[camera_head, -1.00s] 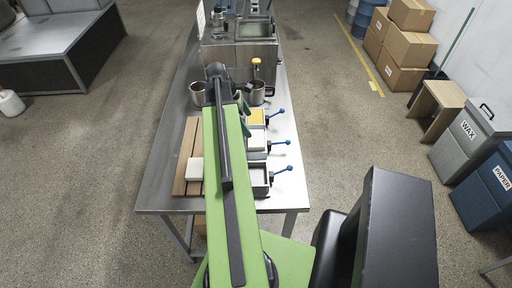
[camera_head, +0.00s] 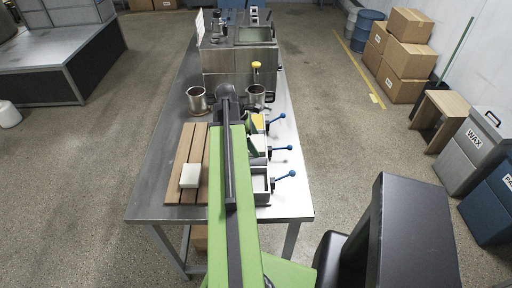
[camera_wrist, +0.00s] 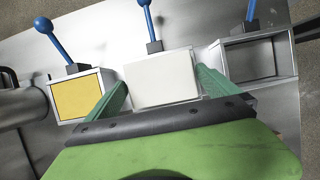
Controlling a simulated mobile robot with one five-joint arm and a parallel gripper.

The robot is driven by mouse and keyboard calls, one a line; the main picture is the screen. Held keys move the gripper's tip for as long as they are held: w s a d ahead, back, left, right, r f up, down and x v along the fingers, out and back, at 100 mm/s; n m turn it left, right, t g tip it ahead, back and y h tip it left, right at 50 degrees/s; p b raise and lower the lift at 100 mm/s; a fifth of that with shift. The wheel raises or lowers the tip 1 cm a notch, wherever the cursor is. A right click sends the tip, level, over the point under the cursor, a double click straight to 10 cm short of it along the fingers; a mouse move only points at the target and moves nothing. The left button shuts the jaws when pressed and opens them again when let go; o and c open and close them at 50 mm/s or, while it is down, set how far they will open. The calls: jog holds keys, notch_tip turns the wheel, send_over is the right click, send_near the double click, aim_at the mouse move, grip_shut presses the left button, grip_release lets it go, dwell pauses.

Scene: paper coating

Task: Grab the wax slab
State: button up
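A pale cream slab (camera_head: 190,176) lies on the slatted wooden board (camera_head: 167,190) at the left of the bench. In the wrist view, a metal mould with a white filling (camera_wrist: 162,80) sits between the two green fingers of my gripper (camera_wrist: 162,88). The fingers are open, one on each side of this mould; whether they touch it is unclear. A mould with a yellow filling (camera_wrist: 77,97) is to its left and an empty mould (camera_wrist: 252,60) to its right. Which pale piece is the wax slab is not marked. In the head view my arm partly hides the moulds.
Each mould has a blue-knobbed lever (camera_head: 290,148). Two metal pots (camera_head: 197,100) and a steel machine (camera_head: 240,58) stand farther back on the bench (camera_head: 150,205). A WAX bin (camera_head: 476,150) and cardboard boxes are at the right.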

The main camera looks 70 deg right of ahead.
jog(key=c, duration=1.2)
